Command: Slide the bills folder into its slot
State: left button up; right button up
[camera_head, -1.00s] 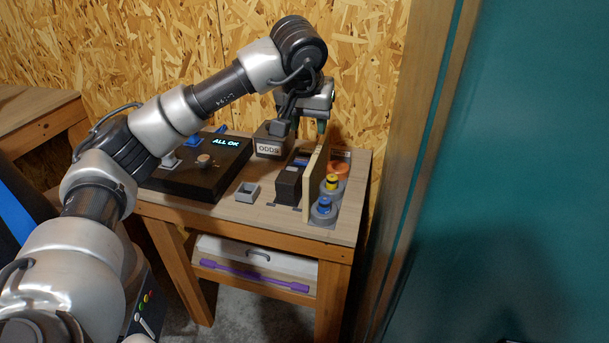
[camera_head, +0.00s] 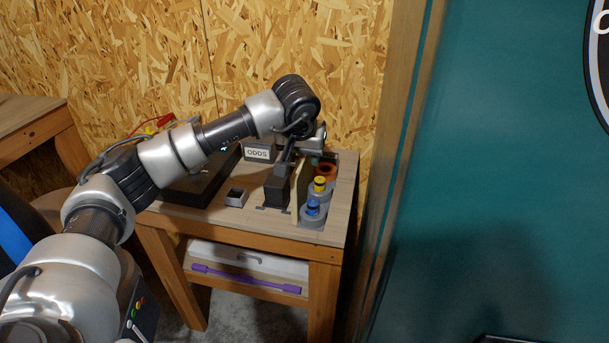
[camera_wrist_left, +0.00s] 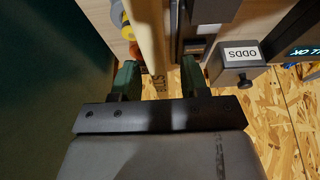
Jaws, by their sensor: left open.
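The bills folder is a thin tan board (camera_head: 302,187), standing on edge on the bench, right of a dark upright holder (camera_head: 276,189). In the left wrist view the folder (camera_wrist_left: 152,45) runs up between my green fingers, with partly hidden lettering near its lower end. My left gripper (camera_wrist_left: 158,80) is open, one finger on each side of the folder, with a gap visible at least on the right. In the head view my wrist hides most of the gripper (camera_head: 311,150) at the folder's far end. The slot is not clearly visible. My right gripper is not in view.
Blue and yellow-topped round pieces (camera_head: 314,207) stand close right of the folder. A grey ODDS box (camera_head: 259,151), a small open tray (camera_head: 236,197) and a dark console (camera_head: 196,184) are to the left. A teal wall (camera_head: 490,190) bounds the right.

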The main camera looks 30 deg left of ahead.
pick_arm(q)
grip_shut()
